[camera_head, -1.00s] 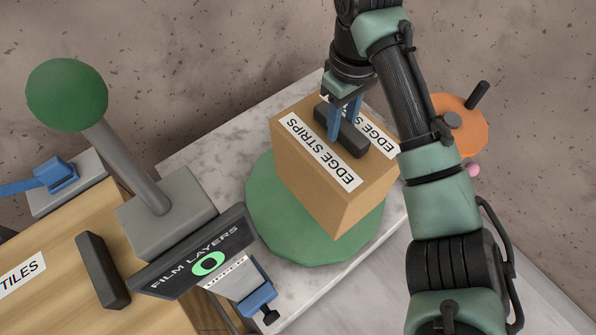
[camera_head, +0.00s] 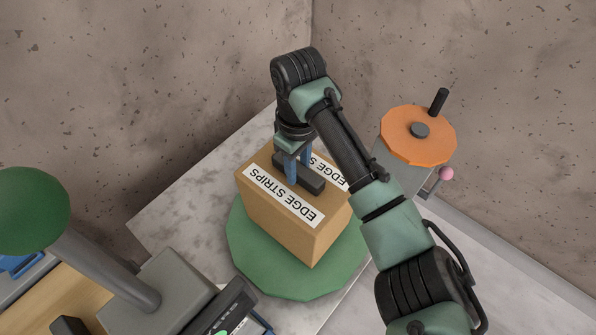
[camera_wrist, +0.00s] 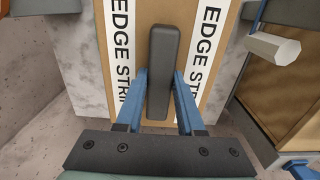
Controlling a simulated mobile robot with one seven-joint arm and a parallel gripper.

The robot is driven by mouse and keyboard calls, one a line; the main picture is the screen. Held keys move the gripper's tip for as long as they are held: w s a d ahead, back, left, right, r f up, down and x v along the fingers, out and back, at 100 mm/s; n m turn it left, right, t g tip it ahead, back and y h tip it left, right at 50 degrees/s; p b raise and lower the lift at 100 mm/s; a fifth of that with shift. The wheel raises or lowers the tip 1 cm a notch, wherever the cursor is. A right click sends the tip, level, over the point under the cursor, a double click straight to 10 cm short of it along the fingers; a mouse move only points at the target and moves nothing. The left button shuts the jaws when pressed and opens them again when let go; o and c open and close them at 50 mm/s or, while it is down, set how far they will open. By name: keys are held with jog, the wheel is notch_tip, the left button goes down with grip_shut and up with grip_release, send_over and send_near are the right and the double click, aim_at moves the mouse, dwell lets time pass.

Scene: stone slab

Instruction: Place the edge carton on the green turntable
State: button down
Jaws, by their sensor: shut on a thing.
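The edge carton (camera_head: 268,213) is a brown box with white EDGE STRIPS labels and a black bar handle (camera_head: 310,181) on top. It is upright over the green turntable (camera_head: 262,275), whose rim shows around its front and sides. I cannot tell whether its base touches the turntable. My gripper (camera_head: 297,170) comes down from above with its blue fingers shut on the handle. In the wrist view the handle (camera_wrist: 161,55) lies between the fingers of my gripper (camera_wrist: 161,90), with labels on both sides. The turntable is not identifiable in the wrist view.
The turntable is on a grey marble slab (camera_head: 185,205), bare at its left. An orange disc with a black crank (camera_head: 400,140) stands at the right, near a pink ball (camera_head: 446,173). A green-knobbed lever (camera_head: 30,208) rises at the left. Walls close off the back.

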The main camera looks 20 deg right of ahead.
jog(key=shift+w+f, duration=0.1)
jog(key=shift+f, duration=1)
jog(key=c, duration=0.5)
grip_release()
notch_tip(320, 180, up, 12)
jog(key=shift+r+p, duration=0.1)
jog(key=shift+p, duration=0.7)
